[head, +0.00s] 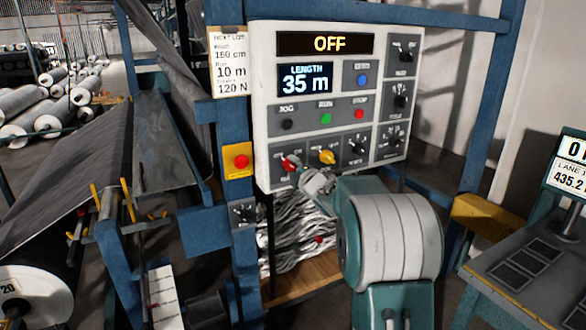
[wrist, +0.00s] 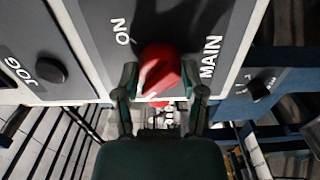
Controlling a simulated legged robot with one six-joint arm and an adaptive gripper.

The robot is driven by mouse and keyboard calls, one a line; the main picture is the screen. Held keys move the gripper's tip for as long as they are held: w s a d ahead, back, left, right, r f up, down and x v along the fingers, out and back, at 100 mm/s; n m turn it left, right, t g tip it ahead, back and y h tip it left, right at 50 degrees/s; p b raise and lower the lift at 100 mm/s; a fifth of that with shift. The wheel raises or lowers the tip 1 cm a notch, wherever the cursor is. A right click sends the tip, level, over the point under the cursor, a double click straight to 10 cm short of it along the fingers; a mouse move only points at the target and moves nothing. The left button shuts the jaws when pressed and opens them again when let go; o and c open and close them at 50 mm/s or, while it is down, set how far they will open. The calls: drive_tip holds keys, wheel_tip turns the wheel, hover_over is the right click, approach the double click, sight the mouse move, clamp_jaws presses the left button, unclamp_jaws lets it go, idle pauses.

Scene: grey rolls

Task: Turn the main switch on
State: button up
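The main switch is a red rotary knob (head: 290,162) at the lower left of the grey control panel (head: 262,110). The panel's display (head: 325,43) reads OFF. In the wrist view, the red knob (wrist: 160,72) has ON printed at its upper left and MAIN at its right. A white mark shows at its lower edge, and the label below is mostly hidden. My gripper (wrist: 160,82) is at the knob, one finger on each side. The fingers look apart, with little space beside the knob; contact is unclear. In the head view, my gripper (head: 308,178) partly covers the panel's lower edge.
A yellow knob (head: 327,157) sits just right of the red one, with black knobs beyond. A black JOG button (head: 287,124) is above. A red button on a yellow box (head: 238,162) is left of the panel. Blue frame posts (head: 492,95) flank the panel.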

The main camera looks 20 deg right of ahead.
drive_tip(key=shift+f, duration=0.15)
drive_tip(key=m, duration=0.4)
drive_tip(key=shift+m, duration=0.4)
drive_tip(key=m, duration=0.4)
drive_tip(key=shift+f+m, duration=0.1)
drive_tip(key=shift+m, duration=0.2)
drive_tip(key=m, duration=0.4)
drive_tip(key=shift+m, duration=0.3)
drive_tip(key=shift+f+m, duration=0.1)
drive_tip(key=shift+m, duration=1.9)
drive_tip(key=o, duration=1.2)
drive_tip(key=shift+w, duration=0.1)
drive_tip(key=shift+c, duration=0.2)
drive_tip(key=shift+r, duration=0.2)
